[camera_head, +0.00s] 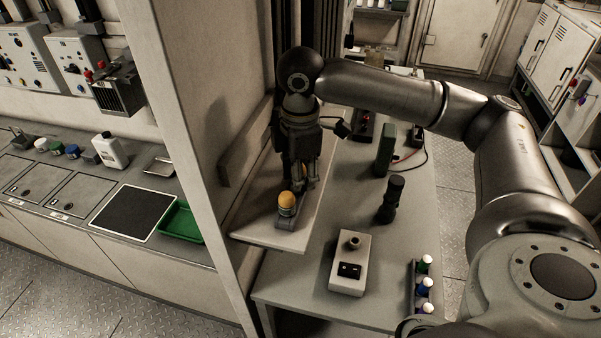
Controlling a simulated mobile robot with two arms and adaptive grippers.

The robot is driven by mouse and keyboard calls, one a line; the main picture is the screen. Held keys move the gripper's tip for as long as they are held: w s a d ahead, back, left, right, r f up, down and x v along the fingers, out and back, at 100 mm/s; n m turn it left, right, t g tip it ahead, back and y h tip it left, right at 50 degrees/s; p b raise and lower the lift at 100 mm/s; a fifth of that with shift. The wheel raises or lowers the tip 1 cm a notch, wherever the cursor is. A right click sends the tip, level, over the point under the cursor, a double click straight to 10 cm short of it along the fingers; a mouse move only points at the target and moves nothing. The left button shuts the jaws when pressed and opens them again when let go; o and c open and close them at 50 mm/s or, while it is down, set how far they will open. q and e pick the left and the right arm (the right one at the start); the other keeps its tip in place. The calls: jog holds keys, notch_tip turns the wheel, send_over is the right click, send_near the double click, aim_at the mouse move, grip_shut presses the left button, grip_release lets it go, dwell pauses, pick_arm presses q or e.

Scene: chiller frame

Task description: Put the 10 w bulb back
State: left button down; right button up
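My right gripper (301,178) points down over a small dark holder (290,222) on a raised grey shelf. Its fingertips are just behind a yellow-orange rounded bulb-like piece (286,199) at the holder's front end. Whether the fingers grip anything is hidden. A rack (412,289) at the table's front right carries bulbs with white tops: one with a green collar (424,267) and one with a blue collar (424,288), with another white top (428,308) nearest. No wattage marking is readable, so I cannot tell which is the 10 w bulb. My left gripper is not in view.
A pale box with a socket and black switch (348,270) stands on the table (330,238). A black flashlight-like cylinder (391,199) and a green upright device (385,149) stand behind it. A wall panel (187,120) rises left of the shelf.

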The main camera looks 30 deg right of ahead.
jog(key=shift+o, duration=0.6)
jog(key=shift+s+a+f, duration=0.1)
jog(key=shift+s+f, duration=0.2)
jog(key=shift+f, duration=0.35)
jog(key=shift+w+f, duration=0.1)
jog(key=shift+w, duration=0.15)
jog(key=shift+r, duration=0.2)
jog(key=shift+w+r, duration=0.1)
jog(key=shift+r, duration=0.25)
notch_tip(320, 180, up, 11)
jog(key=shift+r, duration=0.2)
